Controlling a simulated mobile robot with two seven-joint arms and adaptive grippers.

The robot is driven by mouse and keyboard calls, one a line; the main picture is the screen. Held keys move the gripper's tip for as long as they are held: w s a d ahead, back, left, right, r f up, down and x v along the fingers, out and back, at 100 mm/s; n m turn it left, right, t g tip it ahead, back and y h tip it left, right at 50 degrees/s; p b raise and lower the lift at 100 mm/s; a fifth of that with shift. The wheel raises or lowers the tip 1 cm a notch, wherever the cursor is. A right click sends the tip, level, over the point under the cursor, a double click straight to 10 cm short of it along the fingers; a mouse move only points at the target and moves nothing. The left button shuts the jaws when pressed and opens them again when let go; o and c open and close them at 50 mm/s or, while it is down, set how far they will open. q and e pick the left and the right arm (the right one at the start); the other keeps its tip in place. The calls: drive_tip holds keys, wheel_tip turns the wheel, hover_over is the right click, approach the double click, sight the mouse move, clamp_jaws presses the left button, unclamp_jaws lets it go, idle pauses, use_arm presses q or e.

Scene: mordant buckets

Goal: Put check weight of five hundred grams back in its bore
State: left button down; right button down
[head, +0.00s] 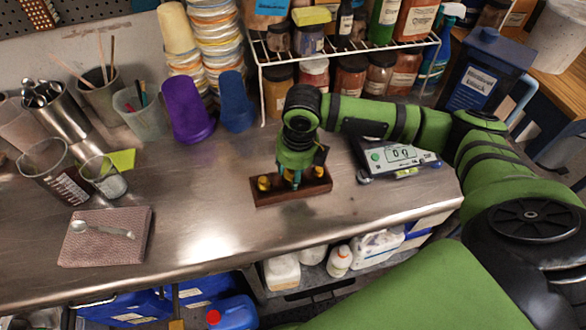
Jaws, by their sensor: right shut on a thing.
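A dark wooden block (290,196) stands on the steel bench, with a brass weight (264,184) in it at its left end and another brass weight (318,172) near its right end. My right gripper (291,180) points down over the middle of the block, between these two weights. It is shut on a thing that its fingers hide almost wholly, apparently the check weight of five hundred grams. I cannot tell how deep that weight sits in the block, and its bore is hidden. My left gripper is not in view.
A balance (398,158) with a lit display stands right of the block. Behind is a wire rack (345,52) of jars. Purple (186,110) and blue (237,102) cups stand at the back left. A folded cloth (105,238) with a spoon lies front left. The bench left of the block is clear.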

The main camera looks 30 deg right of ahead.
drive_tip(key=c, duration=0.7)
unclamp_jaws()
drive_tip(key=shift+f, duration=0.1)
drive_tip(key=r, duration=0.4)
drive_tip(key=s+r+b, duration=0.1)
drive_tip(key=r, duration=0.3)
drive_tip(key=r+b, duration=0.1)
drive_tip(key=r, duration=0.3)
drive_tip(key=shift+s+d+r, duration=0.15)
drive_tip(key=shift+s, duration=0.05)
